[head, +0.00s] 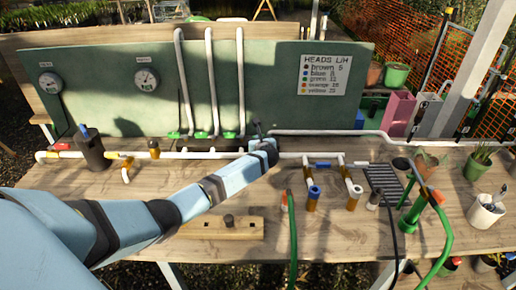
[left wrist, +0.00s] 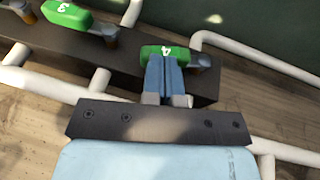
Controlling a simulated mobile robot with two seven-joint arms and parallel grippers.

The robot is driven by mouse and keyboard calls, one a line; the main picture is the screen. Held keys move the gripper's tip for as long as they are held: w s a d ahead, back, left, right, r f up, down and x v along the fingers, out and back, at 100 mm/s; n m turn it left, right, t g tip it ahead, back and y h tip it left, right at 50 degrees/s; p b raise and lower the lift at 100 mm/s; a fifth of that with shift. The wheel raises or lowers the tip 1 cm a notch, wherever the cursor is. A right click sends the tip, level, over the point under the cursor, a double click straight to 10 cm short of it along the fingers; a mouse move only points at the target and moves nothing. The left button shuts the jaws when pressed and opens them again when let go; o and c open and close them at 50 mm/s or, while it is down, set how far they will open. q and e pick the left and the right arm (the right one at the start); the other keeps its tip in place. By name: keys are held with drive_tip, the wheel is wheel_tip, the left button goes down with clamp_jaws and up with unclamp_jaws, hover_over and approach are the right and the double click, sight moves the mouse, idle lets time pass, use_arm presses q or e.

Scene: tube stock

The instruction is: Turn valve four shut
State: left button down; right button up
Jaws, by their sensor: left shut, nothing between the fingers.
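Valve four is a green handle marked 4 (left wrist: 178,51) in the left wrist view, on a dark block. My left gripper (left wrist: 162,62) is shut and empty, with its blue fingertips right at the near side of this handle. The fingers cover part of it; I cannot tell whether they touch. A second green handle, marked 3 (left wrist: 66,15), is at the upper left. In the head view my left gripper (head: 258,130) is at the pipe row by the green board, and valve four is hidden there. My right gripper is not in view.
Other green handles (head: 201,135) stand left of my gripper under upright white pipes (head: 210,80). A white pipe (head: 330,132) runs right along the board. A dark cup (head: 92,152), a wooden block (head: 222,229) and hose fittings (head: 313,191) stand on the wooden bench.

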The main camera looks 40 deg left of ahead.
use_arm(q)
drive_tip(key=shift+w+a+f+m+t+h+p, duration=0.15)
drive_tip(key=shift+w+a+m+t+h+p, duration=0.25)
drive_tip(key=shift+w+a+m+h+p, duration=0.2)
drive_tip(key=shift+s+a, duration=0.1)
idle(0.4)
drive_tip(key=shift+s, duration=0.1)
